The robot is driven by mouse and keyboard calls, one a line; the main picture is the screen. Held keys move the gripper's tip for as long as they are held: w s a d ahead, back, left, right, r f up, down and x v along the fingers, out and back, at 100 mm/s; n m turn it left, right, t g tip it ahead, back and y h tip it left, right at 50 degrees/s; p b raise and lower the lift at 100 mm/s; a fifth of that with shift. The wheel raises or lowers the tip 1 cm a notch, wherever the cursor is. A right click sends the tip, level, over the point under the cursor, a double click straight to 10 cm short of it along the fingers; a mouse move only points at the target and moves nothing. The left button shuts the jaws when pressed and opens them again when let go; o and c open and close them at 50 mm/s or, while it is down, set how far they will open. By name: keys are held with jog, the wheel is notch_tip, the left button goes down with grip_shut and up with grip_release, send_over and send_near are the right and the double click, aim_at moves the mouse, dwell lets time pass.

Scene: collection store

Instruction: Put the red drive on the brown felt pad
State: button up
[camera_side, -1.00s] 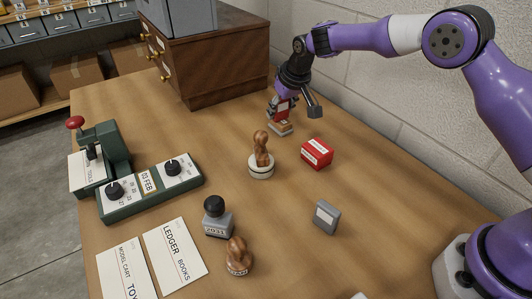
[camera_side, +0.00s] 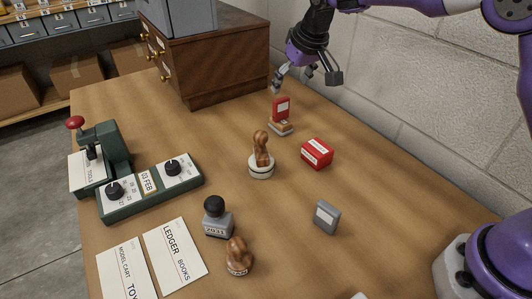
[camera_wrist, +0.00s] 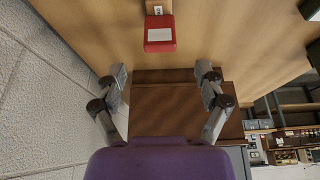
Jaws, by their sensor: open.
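The red drive (camera_side: 281,107), a flat red block with a pale label, stands upright on a small brown-topped block (camera_side: 281,129) with a pale label on its front. That block looks like the brown pad, but its felt is mostly hidden under the drive. The drive also shows in the wrist view (camera_wrist: 160,46), ahead of the fingers, with part of the brown block (camera_wrist: 158,7) at the top edge. My gripper (camera_side: 307,78) is open and empty, above and behind the drive and apart from it. Its spread fingers show in the wrist view (camera_wrist: 162,75).
A red box (camera_side: 317,153) with a white label and a wooden-handled stamp (camera_side: 261,160) stand nearby. A grey block (camera_side: 326,217), more stamps and a green date press (camera_side: 150,185) are further forward. The wooden cabinet (camera_side: 220,70) and wall border the back.

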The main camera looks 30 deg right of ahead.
jog(key=s+d+r, duration=0.1)
jog(key=s+r, duration=0.3)
jog(key=s, duration=0.3)
jog(key=s+d+r, duration=0.1)
jog(key=s+r, duration=0.4)
jog(key=s, duration=0.2)
jog(key=s+d+f+t, duration=0.1)
jog(key=s+f, duration=0.3)
jog(key=s, duration=0.9)
jog(key=shift+f, duration=0.15)
